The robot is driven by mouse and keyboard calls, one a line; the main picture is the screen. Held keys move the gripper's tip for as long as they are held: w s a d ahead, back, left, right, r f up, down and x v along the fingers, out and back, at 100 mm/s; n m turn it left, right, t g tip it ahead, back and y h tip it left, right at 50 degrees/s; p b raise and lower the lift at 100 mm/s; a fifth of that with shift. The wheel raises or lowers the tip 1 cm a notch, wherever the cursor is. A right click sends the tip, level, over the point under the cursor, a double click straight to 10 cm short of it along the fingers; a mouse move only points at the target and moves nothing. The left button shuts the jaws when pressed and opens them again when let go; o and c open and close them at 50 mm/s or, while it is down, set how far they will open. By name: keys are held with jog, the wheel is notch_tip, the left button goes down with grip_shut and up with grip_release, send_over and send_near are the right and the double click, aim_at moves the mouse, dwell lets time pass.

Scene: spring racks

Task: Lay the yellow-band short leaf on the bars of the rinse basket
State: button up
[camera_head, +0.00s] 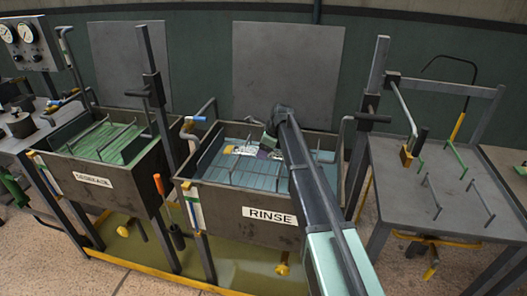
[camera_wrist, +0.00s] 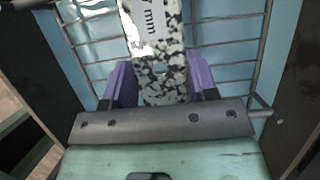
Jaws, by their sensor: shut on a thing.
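My gripper (camera_head: 265,150) is over the rinse tank, and its purple fingers are shut on a flat leaf. The wrist view shows my gripper (camera_wrist: 160,82) with one finger on each side of the leaf (camera_wrist: 150,40), which is speckled black and white with a pale marked patch. In the head view the leaf (camera_head: 243,150) looks small and pale, with a yellow spot at its left end. The rinse basket (camera_wrist: 226,63) is a wire frame of thin bars below the leaf. Whether the leaf touches the bars I cannot tell. My arm hides the right part of the basket.
The rinse tank (camera_head: 240,214) holds bluish liquid. A degrease tank (camera_head: 92,180) with green liquid stands to the left. A grey table (camera_head: 455,200) with upright pegs stands to the right. Posts and pipes rise beside the tanks.

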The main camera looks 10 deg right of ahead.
jog(key=shift+f, duration=0.2)
jog(key=o, duration=1.2)
jog(key=shift+r, duration=0.15)
jog(key=shift+r+p, duration=0.3)
jog(key=p+v, duration=1.2)
jog(key=s+a+n+g+h, duration=0.1)
jog(key=s+a+n+h, duration=0.1)
jog(key=s+n, duration=0.9)
jog(key=s+a+f+n+h, duration=0.1)
jog(key=s+n, duration=1)
jog(key=s, duration=1.4)
jog(key=shift+a+n+g+h+b, duration=0.35)
jog(key=shift+a+n+g+h, duration=0.05)
jog(key=shift+a+h, duration=0.1)
